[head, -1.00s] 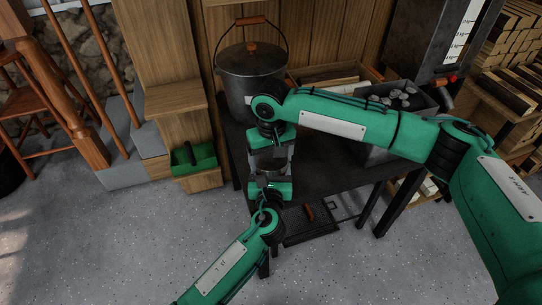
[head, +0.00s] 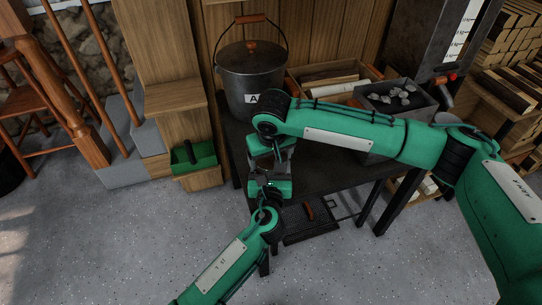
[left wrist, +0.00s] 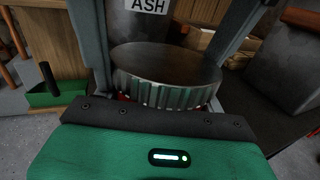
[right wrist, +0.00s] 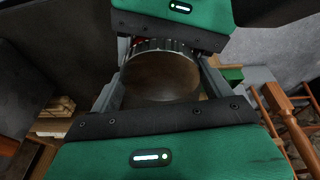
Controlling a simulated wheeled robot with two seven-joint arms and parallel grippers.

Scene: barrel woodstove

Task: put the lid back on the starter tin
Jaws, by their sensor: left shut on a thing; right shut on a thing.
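The round grey metal lid (right wrist: 160,76) with a fluted rim sits between the fingers of my right gripper (head: 270,156), which is shut on it. The lid also shows in the left wrist view (left wrist: 165,70), close in front of my left palm. My left gripper (head: 272,172) is below, facing the right one, and is shut on the starter tin. The tin is almost wholly hidden; only slivers of red (left wrist: 122,97) show under the lid's rim. The lid is over the tin, very close or touching; I cannot tell whether it is seated.
A dark ash bucket (head: 252,75) stands at the back of the black table (head: 325,177). A metal bin (head: 408,115) of grey lumps and a wooden box of split wood (head: 335,82) are to its right. A green caddy (head: 193,157) is at left. The floor in front is clear.

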